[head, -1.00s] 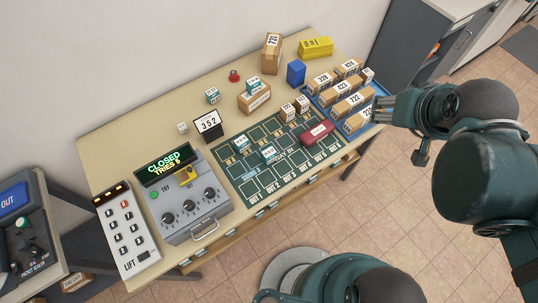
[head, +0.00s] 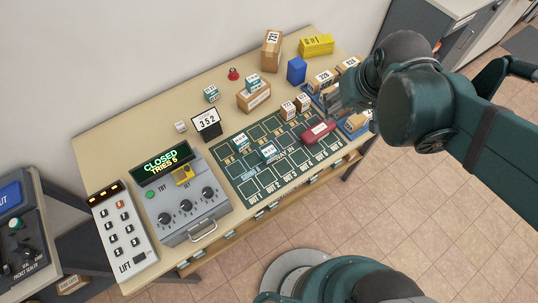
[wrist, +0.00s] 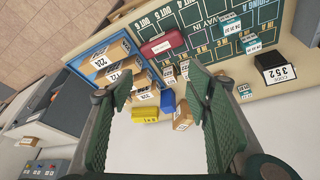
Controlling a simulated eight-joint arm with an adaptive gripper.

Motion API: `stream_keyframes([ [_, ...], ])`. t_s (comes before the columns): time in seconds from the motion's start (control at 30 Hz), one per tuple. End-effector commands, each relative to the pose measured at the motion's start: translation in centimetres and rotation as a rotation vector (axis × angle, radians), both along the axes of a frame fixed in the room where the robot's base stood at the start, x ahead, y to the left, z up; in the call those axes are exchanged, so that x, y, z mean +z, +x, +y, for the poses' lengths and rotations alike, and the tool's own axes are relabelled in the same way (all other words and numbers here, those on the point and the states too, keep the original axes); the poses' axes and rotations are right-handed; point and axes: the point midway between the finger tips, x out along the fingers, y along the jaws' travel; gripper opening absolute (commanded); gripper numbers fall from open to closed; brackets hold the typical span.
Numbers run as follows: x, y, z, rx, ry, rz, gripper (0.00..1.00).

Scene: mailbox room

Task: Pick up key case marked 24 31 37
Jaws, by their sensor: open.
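Several small teal-and-white key cases show. In the head view one is on the back of the table (head: 212,94), one is on top of a brown parcel (head: 253,80), and two are on the green mat, a left one (head: 241,141) and a right one (head: 268,151). The mat cases also show in the wrist view, one (wrist: 231,27) above the other (wrist: 251,46). Their numbers are too small to read surely, so I cannot tell which is marked 24 31 37. My gripper (head: 338,98) is open and empty above the blue tray; its spread fingers (wrist: 160,88) frame the wrist view.
The blue tray (wrist: 84,52) holds several numbered parcels beneath my gripper. A red case (head: 318,132) is at the mat's right. A blue box (head: 296,70), a yellow box (head: 316,45) and a tall brown box (head: 271,50) stand behind. A black 352 sign (head: 206,124) stands left of the mat.

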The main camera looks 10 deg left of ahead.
Motion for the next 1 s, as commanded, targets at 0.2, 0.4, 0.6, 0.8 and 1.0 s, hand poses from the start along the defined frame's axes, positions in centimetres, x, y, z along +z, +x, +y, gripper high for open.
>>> stream_keyframes([
  [0.2,-2.8,0.6,3.3,0.076,-0.021,0.055,0.49],
  [0.4,-5.4,0.8,6.1,0.142,-0.042,0.104,0.49],
  [0.6,-8.1,0.8,9.0,0.208,-0.064,0.152,0.49],
  [0.8,-11.0,0.4,11.9,0.275,-0.09,0.2,0.49],
  [1.0,-14.1,-0.2,14.8,0.342,-0.117,0.248,0.49],
])
